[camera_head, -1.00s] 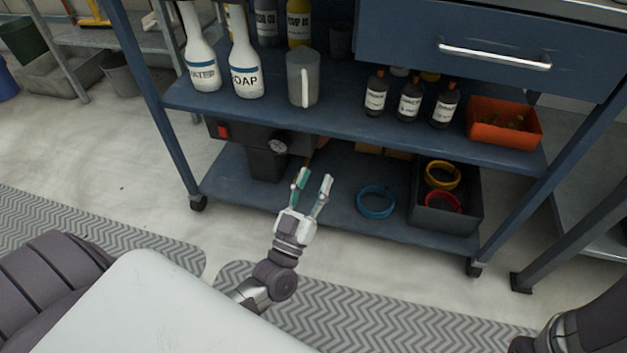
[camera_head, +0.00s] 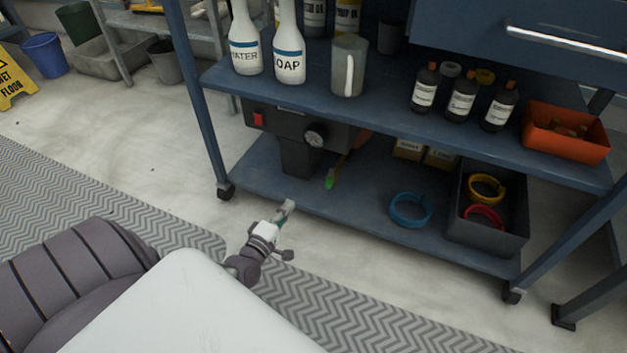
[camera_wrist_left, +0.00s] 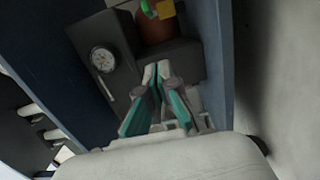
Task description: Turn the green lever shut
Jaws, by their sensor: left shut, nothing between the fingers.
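The lower shelf (camera_head: 352,204) holds a blue ring (camera_head: 410,209) and a dark bin (camera_head: 484,237) with yellow and red rings. Bottles, a jug (camera_head: 348,66) and an orange tray (camera_head: 565,135) stand on the shelf above. A cart post (camera_head: 198,90) stands left of the machine.

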